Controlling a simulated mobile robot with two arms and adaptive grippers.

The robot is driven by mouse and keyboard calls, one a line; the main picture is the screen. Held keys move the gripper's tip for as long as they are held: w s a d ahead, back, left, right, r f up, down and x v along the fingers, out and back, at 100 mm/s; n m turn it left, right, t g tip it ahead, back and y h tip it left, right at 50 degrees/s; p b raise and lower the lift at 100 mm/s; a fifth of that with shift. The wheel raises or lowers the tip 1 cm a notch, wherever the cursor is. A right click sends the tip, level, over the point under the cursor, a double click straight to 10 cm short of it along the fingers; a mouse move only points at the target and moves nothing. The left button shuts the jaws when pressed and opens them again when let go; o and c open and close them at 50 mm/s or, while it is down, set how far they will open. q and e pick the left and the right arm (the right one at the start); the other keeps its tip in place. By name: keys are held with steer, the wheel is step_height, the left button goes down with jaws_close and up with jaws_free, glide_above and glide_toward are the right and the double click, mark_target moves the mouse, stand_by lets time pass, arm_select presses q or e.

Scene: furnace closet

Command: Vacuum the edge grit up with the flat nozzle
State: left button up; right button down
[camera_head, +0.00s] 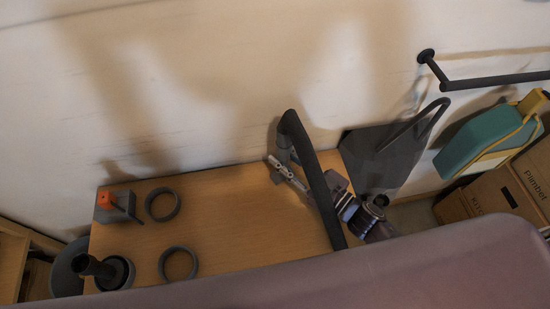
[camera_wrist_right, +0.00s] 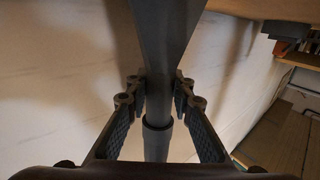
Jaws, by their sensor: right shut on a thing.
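My right gripper (camera_head: 283,168) is above the far right part of the wooden top, close to the pale wall. In the right wrist view, its jaws (camera_wrist_right: 160,98) are closed around a dark grey tube, which flares into a wide flat nozzle (camera_wrist_right: 167,30) at the top of the picture. I cannot make out any grit. My left gripper is not in view.
The wooden top (camera_head: 235,210) is bare in the middle. On its left are a grey block with an orange top (camera_head: 105,202), two dark rings (camera_head: 162,204) and a dark upright cylinder (camera_head: 95,267). A grey flared object (camera_head: 375,150), teal case (camera_head: 475,140) and cardboard box (camera_head: 482,195) stand right.

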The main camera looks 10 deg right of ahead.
steer(key=shift+d+r, duration=0.1)
steer(key=shift+d, duration=2.35)
steer(key=shift+a+r+p, duration=0.1)
steer(key=shift+r+p, duration=2.45)
steer(key=shift+p, duration=0.15)
